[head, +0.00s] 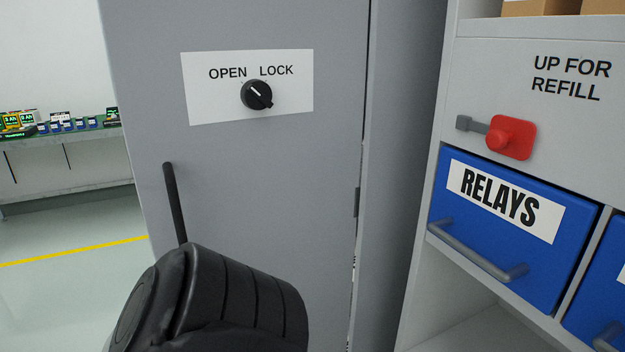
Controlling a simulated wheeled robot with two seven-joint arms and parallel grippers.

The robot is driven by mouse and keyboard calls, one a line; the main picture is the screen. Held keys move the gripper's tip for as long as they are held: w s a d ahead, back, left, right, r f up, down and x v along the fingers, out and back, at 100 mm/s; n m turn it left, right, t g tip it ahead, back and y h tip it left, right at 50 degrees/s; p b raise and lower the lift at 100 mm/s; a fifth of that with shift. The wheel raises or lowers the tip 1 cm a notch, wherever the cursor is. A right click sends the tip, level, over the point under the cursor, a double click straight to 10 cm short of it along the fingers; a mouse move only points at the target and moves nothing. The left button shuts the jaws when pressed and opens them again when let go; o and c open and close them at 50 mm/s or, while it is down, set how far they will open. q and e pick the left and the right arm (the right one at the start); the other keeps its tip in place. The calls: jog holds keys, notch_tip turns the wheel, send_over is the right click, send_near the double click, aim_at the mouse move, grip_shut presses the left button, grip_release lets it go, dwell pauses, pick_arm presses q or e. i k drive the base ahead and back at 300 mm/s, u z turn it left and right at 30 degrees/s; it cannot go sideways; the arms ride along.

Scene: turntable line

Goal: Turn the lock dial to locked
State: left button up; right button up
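The lock dial (256,94) is a round black knob on a white label plate (213,100) on the grey cabinet door (270,190). The plate reads OPEN on the left and LOCK on the right. The dial's white mark slants up and to the left, towards OPEN. A black part of my own arm fills the bottom of the head view, below the dial and apart from it. Neither gripper's fingers show, and nothing touches the dial.
A black upright handle (174,205) is on the door's left side, partly behind my arm. On the right, a shelf unit (490,60) has a red lever (512,137) and a blue RELAYS drawer (490,225). A stocked bench (70,150) stands far left.

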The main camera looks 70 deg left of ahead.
aim_at(255, 94)
jog(key=u, duration=3.25)
